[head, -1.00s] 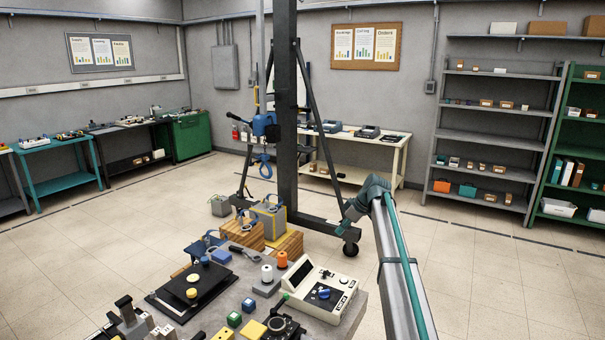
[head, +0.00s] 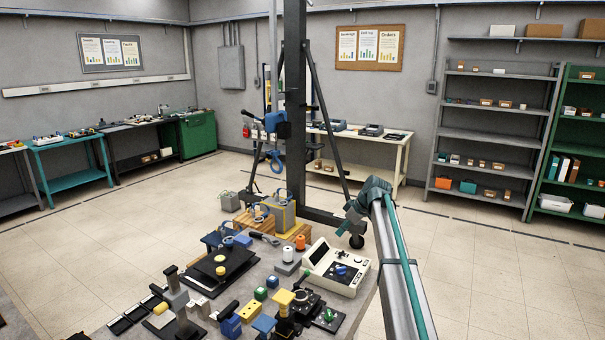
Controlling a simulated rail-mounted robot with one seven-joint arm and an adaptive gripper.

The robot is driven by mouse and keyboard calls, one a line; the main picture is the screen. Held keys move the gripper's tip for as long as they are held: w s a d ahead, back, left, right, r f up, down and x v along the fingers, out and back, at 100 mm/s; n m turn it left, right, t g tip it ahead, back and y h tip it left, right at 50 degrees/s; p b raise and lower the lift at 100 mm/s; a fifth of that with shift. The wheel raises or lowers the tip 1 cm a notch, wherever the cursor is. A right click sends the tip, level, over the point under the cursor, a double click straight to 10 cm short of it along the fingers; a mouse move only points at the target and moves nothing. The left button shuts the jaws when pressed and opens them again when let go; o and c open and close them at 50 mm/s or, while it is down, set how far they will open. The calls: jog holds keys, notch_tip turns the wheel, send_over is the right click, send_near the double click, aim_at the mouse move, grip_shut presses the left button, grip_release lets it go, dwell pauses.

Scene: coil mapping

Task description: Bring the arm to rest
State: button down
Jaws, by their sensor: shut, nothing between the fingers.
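My arm (head: 400,275) reaches up from the bottom right of the head view, a silver link with a teal line along it. At its far end is a dark teal joint, and my gripper (head: 352,222) points down and left from it. The gripper is small and dark in this view and looks shut and empty. It hangs in front of the black stand's foot and floor, beyond and above the right back corner of the grey worktable (head: 362,305). It appears apart from the things on the table.
The worktable bears a cream meter (head: 335,268), a black plate (head: 222,268), spools and several coloured blocks. A black upright stand (head: 296,120) with a wheeled foot is behind the gripper. Shelves (head: 490,140) line the right wall. The floor to the right is clear.

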jog(key=s+f+m, duration=0.2)
jog(key=s+f, duration=0.4)
jog(key=f, duration=0.1)
jog(key=s+f+m+g+h, duration=0.1)
jog(key=s+f, duration=0.6)
jog(key=s+f+m+h, duration=0.1)
jog(key=s+f+m, duration=0.1)
jog(key=s+f, duration=0.4)
jog(key=shift+s+d+f+m, duration=0.15)
jog(key=shift+d+f+m, duration=0.15)
jog(key=shift+f, duration=0.4)
jog(key=s+d+f+m+g+h, duration=0.15)
jog(key=s+f, duration=0.25)
jog(key=s, duration=0.5)
jog(key=s+f+m+h, duration=0.1)
jog(key=s+f+m, duration=0.25)
jog(key=s, duration=0.45)
jog(key=s+d+f+m+g+h, duration=0.1)
jog(key=s+f, duration=0.4)
jog(key=s, duration=0.4)
jog(key=s+f+g+b, duration=0.6)
jog(key=s+f+b, duration=0.4)
jog(key=s+f, duration=1.9)
jog(key=shift+s, duration=0.35)
